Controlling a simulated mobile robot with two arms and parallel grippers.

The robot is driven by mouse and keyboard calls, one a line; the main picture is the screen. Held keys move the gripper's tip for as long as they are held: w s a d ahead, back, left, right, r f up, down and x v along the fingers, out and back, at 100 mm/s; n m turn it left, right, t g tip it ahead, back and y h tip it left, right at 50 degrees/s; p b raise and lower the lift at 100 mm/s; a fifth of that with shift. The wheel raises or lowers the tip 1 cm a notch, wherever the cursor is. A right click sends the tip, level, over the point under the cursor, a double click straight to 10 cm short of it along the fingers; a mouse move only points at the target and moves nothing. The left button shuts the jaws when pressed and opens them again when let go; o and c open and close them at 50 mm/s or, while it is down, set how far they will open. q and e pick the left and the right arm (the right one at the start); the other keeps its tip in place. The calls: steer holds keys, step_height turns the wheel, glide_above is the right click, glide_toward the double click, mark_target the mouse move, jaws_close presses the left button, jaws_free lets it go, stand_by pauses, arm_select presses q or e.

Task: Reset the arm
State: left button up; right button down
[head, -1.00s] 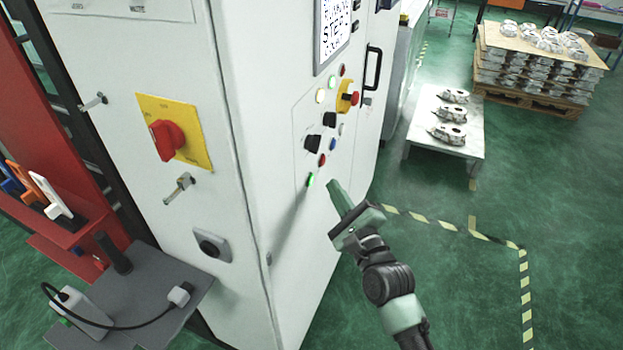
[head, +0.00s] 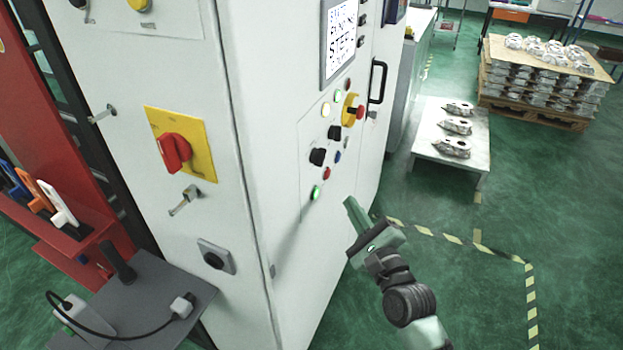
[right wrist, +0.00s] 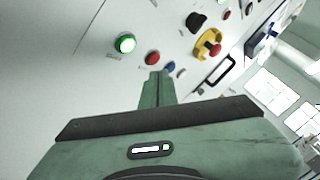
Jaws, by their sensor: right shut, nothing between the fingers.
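My right gripper (head: 352,207) is shut and empty. It is in front of the white machine cabinet, below and to the right of the lit green button (head: 315,193), and appears apart from the panel. In the right wrist view the shut fingers (right wrist: 155,86) point toward the panel, with the lit green button (right wrist: 125,43) to their upper left and a red button (right wrist: 152,58) just beyond the tips. My left gripper is not in view.
The white cabinet (head: 270,110) carries a red rotary switch (head: 174,152) and a black handle (head: 377,82). A low table (head: 440,150) with castings and a pallet (head: 530,115) stacked with castings stand at the right. Green floor (head: 470,290) is clear around my right arm.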

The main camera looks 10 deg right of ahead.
steer(key=s+d+f+n+g+h+b, duration=0.15)
steer(key=s+f+n+g, duration=0.45)
steer(key=f, duration=1.5)
steer(key=s+f+n+g+b, duration=0.25)
steer(key=s+f+n, duration=0.5)
steer(key=f, duration=1.45)
steer(key=s+d+f+n+g+b, duration=0.1)
steer(key=s+f+n+g, duration=0.2)
steer(key=s+f, duration=0.4)
steer(key=s+d+f+n+g+h+b, duration=0.1)
steer(key=s+f+n+g, duration=0.2)
steer(key=s, duration=1.3)
steer(key=s+d+f+n+g+b, duration=0.1)
steer(key=s+f+n+g, duration=0.2)
steer(key=s+f+n, duration=0.4)
steer(key=s+f, duration=0.5)
steer(key=shift+s+d+f+h, duration=0.15)
steer(key=shift+d+h, duration=0.2)
steer(key=shift+d, duration=0.05)
